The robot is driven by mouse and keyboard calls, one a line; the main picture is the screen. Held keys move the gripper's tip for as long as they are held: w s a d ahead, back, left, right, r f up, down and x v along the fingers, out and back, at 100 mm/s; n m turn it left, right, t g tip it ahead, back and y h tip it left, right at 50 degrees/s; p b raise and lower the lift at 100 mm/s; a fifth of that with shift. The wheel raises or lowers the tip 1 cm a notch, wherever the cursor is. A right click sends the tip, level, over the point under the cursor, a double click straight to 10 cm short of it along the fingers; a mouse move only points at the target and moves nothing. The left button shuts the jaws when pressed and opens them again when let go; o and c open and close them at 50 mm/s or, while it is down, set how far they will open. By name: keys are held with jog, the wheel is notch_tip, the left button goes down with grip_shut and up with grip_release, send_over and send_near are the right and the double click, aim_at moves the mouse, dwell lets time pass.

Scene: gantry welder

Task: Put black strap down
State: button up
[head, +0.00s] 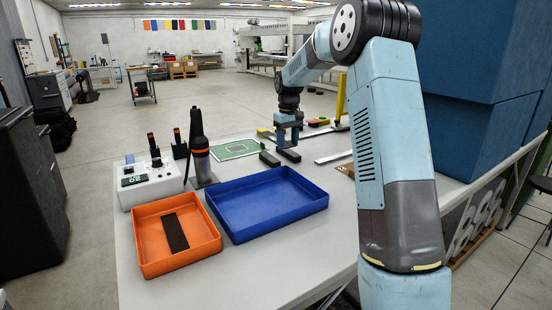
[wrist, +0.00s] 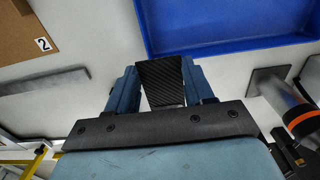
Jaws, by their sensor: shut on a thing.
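My gripper (head: 288,138) points down over the far part of the white table, beyond the blue tray. It is shut on a black strap (wrist: 163,80), a dark, finely textured strip between the two blue fingers in the wrist view. In the head view the strap's dark end (head: 290,156) shows just under the fingers, close to the tabletop; I cannot tell whether it touches. Another dark strip (head: 175,232) lies flat in the orange tray (head: 150,262) at the near left.
The blue tray (head: 238,236) is empty and stands right of the orange one. A dark block (head: 269,159) lies just left of my gripper. A white control box (head: 150,187), an orange-banded tool (head: 201,160) and a green mat (head: 238,148) are to the left. A grey bar (head: 333,157) lies right.

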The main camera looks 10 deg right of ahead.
jog(key=w+f, duration=0.1)
jog(key=w, duration=0.1)
jog(key=w+f, duration=0.1)
jog(key=w, duration=0.3)
jog(key=shift+a+f, duration=0.15)
jog(key=shift+f, duration=0.25)
jog(key=shift+w+f, duration=1.05)
jog(key=shift+f, duration=0.25)
jog(key=shift+w+f, duration=1.05)
jog(key=shift+f, duration=0.2)
jog(key=shift+w+a+f, duration=0.1)
jog(key=shift+w+f, duration=0.05)
jog(key=shift+f, duration=0.7)
jog(key=shift+w+f, duration=0.15)
jog(key=shift+f, duration=0.65)
jog(key=shift+f, duration=0.35)
jog(key=o, duration=1)
